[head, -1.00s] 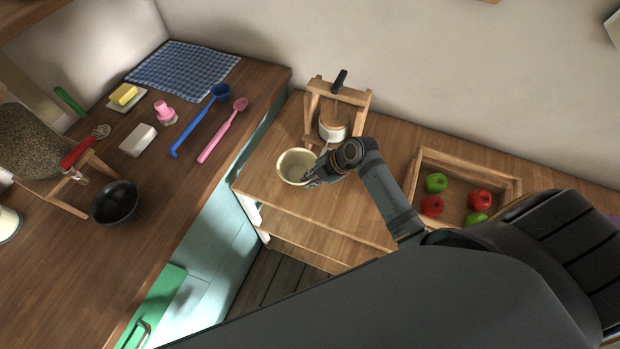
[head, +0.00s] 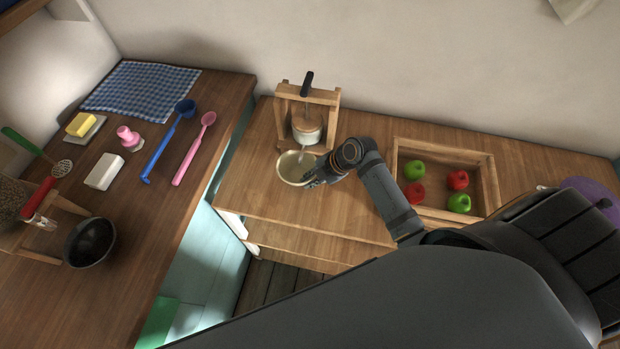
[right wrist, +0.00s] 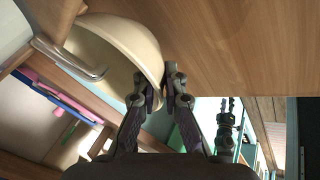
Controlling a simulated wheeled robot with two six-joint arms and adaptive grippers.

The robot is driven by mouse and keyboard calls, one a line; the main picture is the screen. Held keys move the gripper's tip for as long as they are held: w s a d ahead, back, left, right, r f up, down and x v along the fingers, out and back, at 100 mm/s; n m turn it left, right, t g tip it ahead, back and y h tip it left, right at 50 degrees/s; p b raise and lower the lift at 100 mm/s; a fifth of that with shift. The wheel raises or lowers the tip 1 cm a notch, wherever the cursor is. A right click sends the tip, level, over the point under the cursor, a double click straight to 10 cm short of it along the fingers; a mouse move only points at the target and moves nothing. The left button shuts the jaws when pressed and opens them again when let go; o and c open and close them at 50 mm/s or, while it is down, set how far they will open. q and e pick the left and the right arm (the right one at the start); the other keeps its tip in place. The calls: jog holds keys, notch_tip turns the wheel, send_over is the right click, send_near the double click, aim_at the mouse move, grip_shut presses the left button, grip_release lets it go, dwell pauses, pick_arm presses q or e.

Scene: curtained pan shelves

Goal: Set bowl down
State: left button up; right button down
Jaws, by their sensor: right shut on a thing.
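A cream bowl (head: 291,164) is over the front-left part of the wooden counter (head: 260,195), in front of a wooden press. My right gripper (head: 311,178) is at the bowl's right side, shut on its rim. In the right wrist view, the bowl (right wrist: 112,52) shows large at the upper left, with its edge between the fingertips (right wrist: 160,80). The wooden surface fills the top right there. I cannot tell whether the bowl's base touches the counter.
The wooden press (head: 308,105) with a small pot stands just behind the bowl. A wooden tray (head: 440,145) of red and green apples is to the right. A dark bowl (head: 90,243) and utensils lie on the left counter. Counter in front of the bowl is clear.

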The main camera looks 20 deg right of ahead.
jog(key=shift+r, duration=0.4)
jog(key=shift+d, duration=0.2)
jog(key=shift+f+b, duration=0.4)
notch_tip(320, 180, down, 2)
jog(key=shift+f+b, duration=0.1)
jog(key=shift+b, duration=0.75)
pick_arm(q)
notch_tip(320, 180, down, 2)
jog(key=shift+a+f, duration=0.1)
pick_arm(e)
jog(key=shift+f, duration=0.1)
pick_arm(q)
jog(key=shift+a+f, duration=0.1)
pick_arm(e)
jog(key=shift+s+f, duration=0.1)
jog(key=shift+f, duration=0.1)
jog(key=c, duration=1.4)
grip_release()
pick_arm(q)
jog(key=shift+a, duration=0.1)
